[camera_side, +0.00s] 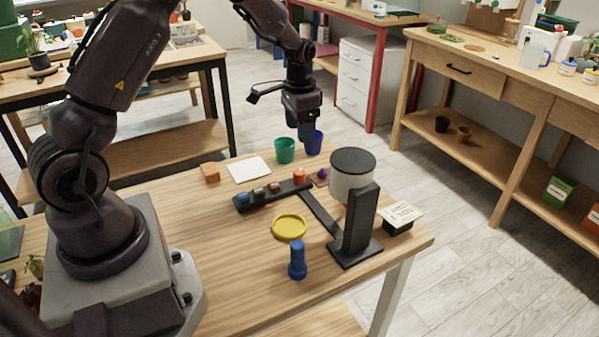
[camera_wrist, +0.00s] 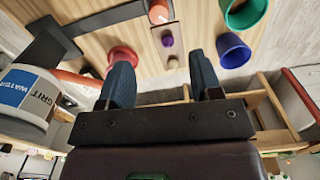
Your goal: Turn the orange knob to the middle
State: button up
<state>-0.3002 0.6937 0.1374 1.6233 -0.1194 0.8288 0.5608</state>
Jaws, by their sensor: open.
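The orange knob (camera_side: 300,176) stands at the right end of a black bar (camera_side: 244,205) on the wooden table. An orange round thing, apparently the same knob, shows at the top of the wrist view (camera_wrist: 158,12). Its pointing direction is too small to tell. My gripper (camera_side: 305,132) hangs above the table's far side, in front of the blue-purple cup and apart from the knob. In the wrist view its two blue-grey fingers (camera_wrist: 162,78) are spread apart with nothing between them.
A white canister (camera_side: 345,186) on a black stand is right of the knob. Green (camera_side: 284,151) and blue-purple (camera_side: 315,143) cups stand behind it. A yellow dish (camera_side: 289,227) and blue peg (camera_side: 297,261) are in front. A purple piece (camera_wrist: 168,42) lies near the knob.

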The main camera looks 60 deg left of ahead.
aim_at(299, 172)
notch_tip(299, 172, down, 13)
jog(key=shift+s, duration=0.1)
dwell(0.4)
jog(key=c, duration=0.9)
